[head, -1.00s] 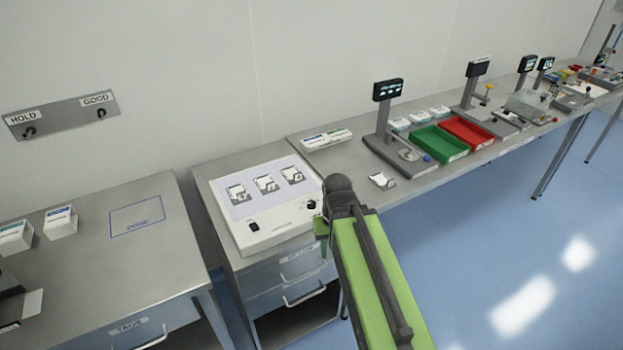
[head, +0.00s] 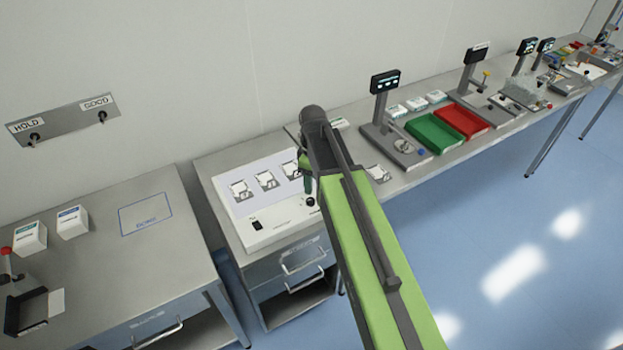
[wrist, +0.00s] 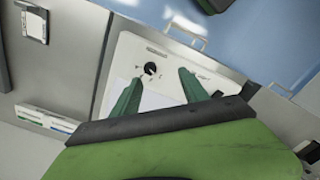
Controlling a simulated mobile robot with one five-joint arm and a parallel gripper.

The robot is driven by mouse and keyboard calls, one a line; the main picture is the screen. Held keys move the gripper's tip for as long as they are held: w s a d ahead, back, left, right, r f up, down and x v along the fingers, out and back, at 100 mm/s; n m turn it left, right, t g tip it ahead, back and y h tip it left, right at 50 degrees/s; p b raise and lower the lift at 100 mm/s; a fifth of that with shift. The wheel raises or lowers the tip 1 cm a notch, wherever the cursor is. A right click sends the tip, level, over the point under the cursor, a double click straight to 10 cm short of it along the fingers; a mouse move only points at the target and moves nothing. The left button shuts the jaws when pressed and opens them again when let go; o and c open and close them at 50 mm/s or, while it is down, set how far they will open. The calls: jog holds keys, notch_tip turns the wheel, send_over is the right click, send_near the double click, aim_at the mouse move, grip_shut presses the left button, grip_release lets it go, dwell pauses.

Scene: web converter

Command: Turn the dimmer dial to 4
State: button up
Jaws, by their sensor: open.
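The dimmer dial (wrist: 150,69) is a small black round knob on the white panel of a light box (head: 270,234). Its printed marks are too small to read. In the head view the dial (head: 310,201) shows at the box's front right, close to a green finger. My gripper (wrist: 160,85) is open and empty, with its two green fingers over the box. In the wrist view the dial lies ahead of and between the fingertips, apart from them. In the head view my gripper (head: 306,180) is mostly hidden by my arm.
A black rocker switch (head: 257,225) sits at the box's front left. Cards (head: 266,181) lie on its lit top. A green tray (head: 432,134), a red tray (head: 462,120) and a screen stand (head: 384,82) are to the right. A drawer handle (head: 303,262) juts out below.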

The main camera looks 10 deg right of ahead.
aim_at(310, 200)
jog(key=w+r+n+p, duration=0.2)
jog(key=w+r+n, duration=0.2)
jog(key=r, duration=0.1)
notch_tip(310, 200, down, 18)
jog(key=b, duration=1.7)
jog(key=shift+s+a+f+b, duration=0.1)
jog(key=shift+b, duration=0.3)
jog(key=shift+c, duration=0.2)
grip_shut()
